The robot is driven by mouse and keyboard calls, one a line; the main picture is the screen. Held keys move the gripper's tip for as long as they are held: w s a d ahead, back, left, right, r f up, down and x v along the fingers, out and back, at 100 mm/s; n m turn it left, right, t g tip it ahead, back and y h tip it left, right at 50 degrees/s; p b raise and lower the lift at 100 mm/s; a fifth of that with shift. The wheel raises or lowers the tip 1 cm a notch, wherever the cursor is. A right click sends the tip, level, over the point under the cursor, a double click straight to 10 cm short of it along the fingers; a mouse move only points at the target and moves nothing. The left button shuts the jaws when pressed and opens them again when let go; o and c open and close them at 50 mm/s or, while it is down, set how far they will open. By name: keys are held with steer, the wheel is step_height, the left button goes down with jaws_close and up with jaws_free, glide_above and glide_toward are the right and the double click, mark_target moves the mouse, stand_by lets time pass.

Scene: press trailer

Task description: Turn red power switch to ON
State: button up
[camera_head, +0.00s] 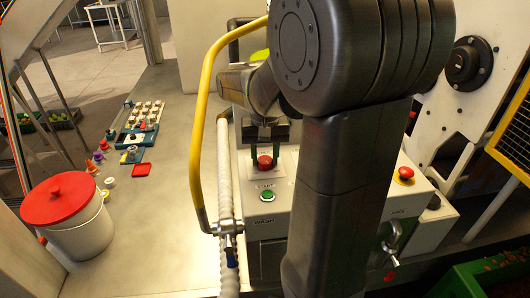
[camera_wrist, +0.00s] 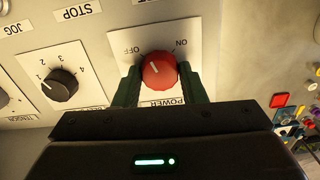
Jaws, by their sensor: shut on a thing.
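The red power switch (camera_wrist: 160,70) is a round knob on a white plate marked OFF, ON and POWER in the wrist view. Its short white mark points to the upper left, toward the OFF label. My gripper (camera_wrist: 161,88) has one dark green finger on each side of the knob and is shut on it. In the head view the red switch (camera_head: 265,162) shows on the control box, with my gripper (camera_head: 266,152) coming down over it from behind. My arm hides part of the box.
A black numbered dial (camera_wrist: 60,85) sits beside the switch plate. A green START button (camera_head: 267,196) is just below the switch, and a red button (camera_head: 405,173) stands to the right. A yellow rail (camera_head: 201,120) and a pale hose (camera_head: 224,180) run close on the left.

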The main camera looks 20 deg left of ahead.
mark_target(265, 159)
steer(key=m+p, duration=0.1)
steer(key=m, duration=0.5)
steer(key=shift+r+p, duration=0.1)
steer(key=shift+p, duration=0.2)
steer(key=m+p, duration=0.1)
steer(key=m, duration=0.5)
steer(key=shift+m, duration=0.4)
steer(key=o, duration=1)
step_height(265, 159, up, 14)
steer(key=shift+f, duration=0.15)
step_height(265, 159, down, 14)
stand_by(0.6)
